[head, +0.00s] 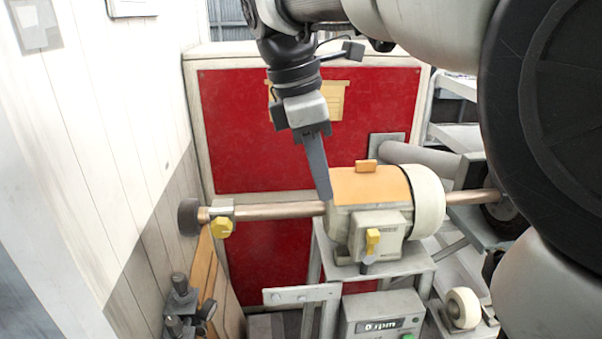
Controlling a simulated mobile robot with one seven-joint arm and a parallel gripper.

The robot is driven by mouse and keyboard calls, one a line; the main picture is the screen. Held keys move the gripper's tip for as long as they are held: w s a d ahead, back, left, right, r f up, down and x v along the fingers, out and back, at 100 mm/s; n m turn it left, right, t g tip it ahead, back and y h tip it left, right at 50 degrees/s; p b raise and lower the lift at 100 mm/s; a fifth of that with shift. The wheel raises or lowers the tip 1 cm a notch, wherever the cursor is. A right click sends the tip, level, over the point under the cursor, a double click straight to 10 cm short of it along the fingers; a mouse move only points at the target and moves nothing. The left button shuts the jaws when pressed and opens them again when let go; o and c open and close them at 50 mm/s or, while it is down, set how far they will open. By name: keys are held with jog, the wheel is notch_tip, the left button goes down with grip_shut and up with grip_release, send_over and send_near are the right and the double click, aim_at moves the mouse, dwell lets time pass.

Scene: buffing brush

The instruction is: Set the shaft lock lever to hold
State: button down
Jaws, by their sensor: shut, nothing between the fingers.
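A motor (375,200) with an orange top and cream body sits on a grey stand, with a copper-coloured shaft (280,211) running out both sides. A small yellow lever (372,240) stands roughly upright on the box at the motor's front. A yellow knob (222,227) sits on the collar near the shaft's left end. I cannot tell from labels which one is the shaft lock lever. My gripper (327,196) points down, shut and empty, its tip at the motor's upper left edge, above and left of the yellow lever. I cannot tell whether it touches the motor.
A dark round brush (188,217) is on the shaft's left end. A control box (383,316) reading 0 rpm stands below the motor. A red panel (235,130) is behind, a white wall (90,130) at left. My arm covers the right side.

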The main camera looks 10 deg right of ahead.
jog(key=b, duration=0.2)
send_over(371, 248)
jog(key=a, duration=0.4)
jog(key=x, duration=0.3)
jog(key=a+x, duration=0.1)
jog(key=x, duration=0.2)
jog(key=a+x, duration=0.1)
jog(key=x, duration=0.2)
jog(key=shift+a+f, duration=0.15)
jog(key=shift+f, duration=0.35)
jog(key=shift+d, duration=0.45)
